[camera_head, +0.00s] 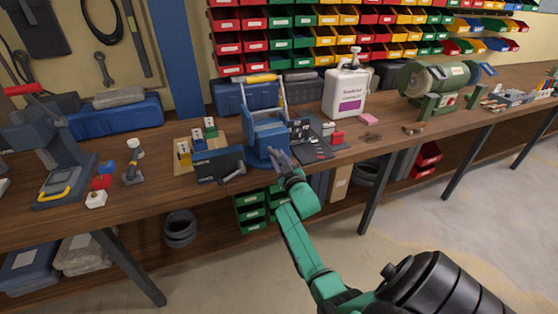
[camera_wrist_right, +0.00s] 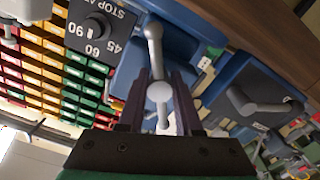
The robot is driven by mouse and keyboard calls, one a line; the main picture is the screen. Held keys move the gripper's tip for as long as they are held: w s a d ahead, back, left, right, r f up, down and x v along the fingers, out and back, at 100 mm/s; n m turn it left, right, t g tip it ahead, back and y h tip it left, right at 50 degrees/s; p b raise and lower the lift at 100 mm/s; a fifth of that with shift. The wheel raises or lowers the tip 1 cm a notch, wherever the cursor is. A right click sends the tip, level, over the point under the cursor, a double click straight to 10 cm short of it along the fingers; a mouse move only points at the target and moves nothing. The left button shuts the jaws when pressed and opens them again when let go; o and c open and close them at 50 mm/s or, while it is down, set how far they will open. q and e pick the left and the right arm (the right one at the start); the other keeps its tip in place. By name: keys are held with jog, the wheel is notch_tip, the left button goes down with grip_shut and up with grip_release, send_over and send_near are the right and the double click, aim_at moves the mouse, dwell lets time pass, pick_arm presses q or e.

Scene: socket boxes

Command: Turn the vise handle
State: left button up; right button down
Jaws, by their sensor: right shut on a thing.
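The blue vise (camera_head: 267,138) stands near the front edge of the workbench; its blue body also shows in the right wrist view (camera_wrist_right: 182,45). Its grey metal handle (camera_wrist_right: 154,45) has rounded ends. My right gripper (camera_head: 276,156) reaches the front of the vise from below. In the right wrist view its two dark fingers (camera_wrist_right: 160,95) are shut on the handle, with a rounded grey end between them. The fingers hide part of the handle. My left gripper is not in view.
A dark blue block (camera_head: 219,166) with its own grey lever (camera_wrist_right: 262,106) sits close beside the vise. A black dial panel (camera_wrist_right: 90,32) is on the other side. A white jug (camera_head: 343,92) and a green grinder (camera_head: 435,82) stand further right on the bench (camera_head: 385,135).

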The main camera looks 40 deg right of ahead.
jog(key=n, duration=0.2)
jog(key=n+b, duration=0.1)
jog(key=n, duration=0.1)
jog(key=n+b, duration=0.1)
jog(key=shift+w+d+r+n, duration=0.1)
jog(key=shift+r+n, duration=0.15)
jog(key=shift+n, duration=0.15)
jog(key=n+b, duration=0.1)
jog(key=n, duration=0.2)
jog(key=shift+r+n+b, duration=0.15)
jog(key=shift+n+b, duration=0.45)
jog(key=shift+n, duration=0.6)
jog(key=c, duration=0.6)
grip_release()
jog(key=shift+c, duration=0.2)
jog(key=shift+o, duration=0.2)
jog(key=shift+f, duration=0.2)
jog(key=shift+f, duration=0.1)
